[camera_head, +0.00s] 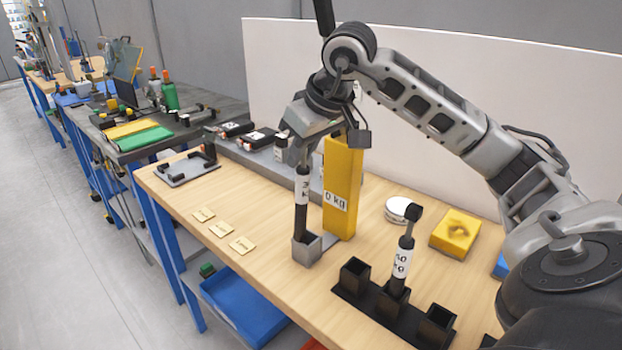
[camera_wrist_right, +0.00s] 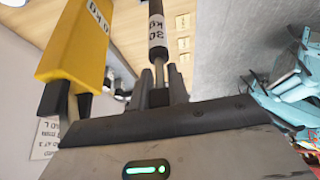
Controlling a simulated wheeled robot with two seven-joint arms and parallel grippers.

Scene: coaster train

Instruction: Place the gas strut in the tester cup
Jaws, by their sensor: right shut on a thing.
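My right gripper (camera_head: 303,158) is shut on the upper end of a gas strut (camera_head: 302,205), a black rod with a white label. The strut hangs upright, and its lower end meets the mouth of the grey square tester cup (camera_head: 306,252). Whether it rests on the cup's floor is hidden. In the right wrist view the fingers (camera_wrist_right: 160,85) close on the strut (camera_wrist_right: 157,35). The yellow tester column (camera_head: 342,185) reads "0 kg" and stands just right of the strut; it also shows in the wrist view (camera_wrist_right: 78,45). My left gripper is out of view.
A second strut (camera_head: 402,257), labelled "50 kg", stands in a black rack (camera_head: 376,310) whose other visible sockets look empty. A yellow block (camera_head: 455,233) and a white round piece (camera_head: 398,210) lie behind. Several wooden tags (camera_head: 220,229) lie left; the wood between is clear.

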